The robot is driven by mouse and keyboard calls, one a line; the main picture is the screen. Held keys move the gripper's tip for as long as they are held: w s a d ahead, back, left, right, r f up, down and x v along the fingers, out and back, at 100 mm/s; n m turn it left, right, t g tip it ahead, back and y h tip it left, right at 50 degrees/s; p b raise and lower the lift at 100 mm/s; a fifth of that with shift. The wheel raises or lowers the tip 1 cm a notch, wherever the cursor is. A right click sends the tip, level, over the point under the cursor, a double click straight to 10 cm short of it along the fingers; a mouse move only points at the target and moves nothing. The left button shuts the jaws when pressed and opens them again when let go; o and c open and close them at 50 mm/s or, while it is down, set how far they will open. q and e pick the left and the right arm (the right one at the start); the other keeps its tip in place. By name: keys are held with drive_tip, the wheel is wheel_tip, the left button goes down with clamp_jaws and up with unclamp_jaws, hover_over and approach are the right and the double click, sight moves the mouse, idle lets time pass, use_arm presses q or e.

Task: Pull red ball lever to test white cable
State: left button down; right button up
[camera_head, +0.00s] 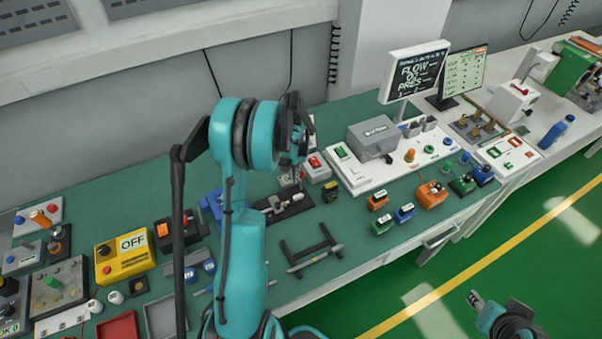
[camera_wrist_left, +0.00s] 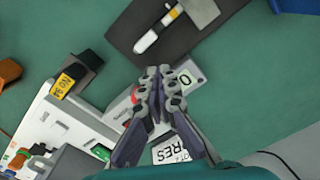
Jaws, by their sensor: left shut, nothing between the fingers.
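My left gripper (camera_head: 298,172) reaches over the table from a raised teal arm. In the left wrist view its fingers (camera_wrist_left: 159,74) are together and empty. A round red part (camera_wrist_left: 135,94), perhaps the red ball of the lever, shows just left of the fingers, partly hidden by them. I cannot tell whether they touch it. A dark base with a pale rod and grey block (camera_wrist_left: 160,35) lies beyond the fingertips; it also shows in the head view (camera_head: 272,206). I cannot make out a white cable for certain. My right gripper (camera_head: 474,298) is over the green floor, too small to read.
A white box with a red switch (camera_head: 315,163) stands close to the left gripper. A white panel (camera_head: 352,184) with buttons lies to the right. A black frame (camera_head: 310,250) lies nearer the table's front. A yellow OFF box (camera_head: 125,262) stands left.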

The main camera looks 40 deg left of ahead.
sight(302, 172)
use_arm(q)
drive_tip(key=shift+w, duration=0.15)
drive_tip(key=shift+w+d+f+b, duration=0.2)
drive_tip(key=shift+w+d, duration=0.2)
drive_tip(key=shift+w, duration=0.25)
drive_tip(key=shift+w+d+f+b, duration=0.1)
drive_tip(key=shift+w+d+b, duration=0.2)
drive_tip(key=shift+w, duration=0.35)
drive_tip(key=shift+s, duration=0.1)
drive_tip(key=shift+s+a+b, duration=0.1)
drive_tip(key=shift+s+a, duration=0.3)
drive_tip(key=shift+s, duration=0.3)
drive_tip(key=shift+s+a+b, duration=0.1)
drive_tip(key=shift+s+a, duration=0.25)
drive_tip(key=shift+s, duration=0.4)
drive_tip(key=shift+s+a+b, duration=0.1)
drive_tip(key=shift+s+a, duration=0.3)
drive_tip(key=shift+s, duration=0.3)
wheel_tip(302, 172, up, 7)
drive_tip(key=p, duration=0.4)
